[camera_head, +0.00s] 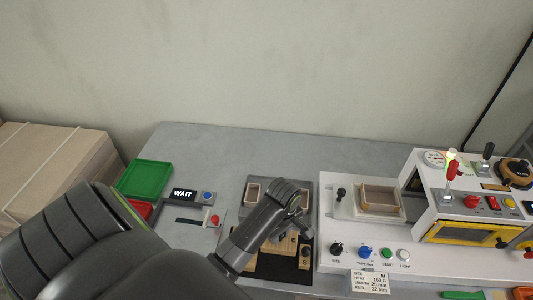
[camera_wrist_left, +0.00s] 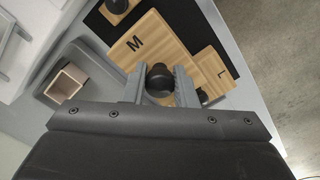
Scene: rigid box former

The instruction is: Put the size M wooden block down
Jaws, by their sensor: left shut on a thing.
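The size M wooden block (camera_wrist_left: 141,44) is light wood with a black M on its face, below my left gripper in the left wrist view. My left gripper (camera_wrist_left: 160,82) is shut on the black round knob of this block. In the head view my left gripper (camera_head: 299,225) points down over the black mat (camera_head: 270,268), and my arm hides part of the blocks there. I cannot tell whether the M block touches the mat or hangs just above it. My right gripper is not in view.
A wooden block marked L (camera_wrist_left: 218,72) lies close beside the M block. A grey fixture with a small wooden box (camera_wrist_left: 67,83) is nearby. A white machine (camera_head: 340,240) stands right of the mat. A green tray (camera_head: 145,179) and a WAIT sign (camera_head: 184,194) are at the left.

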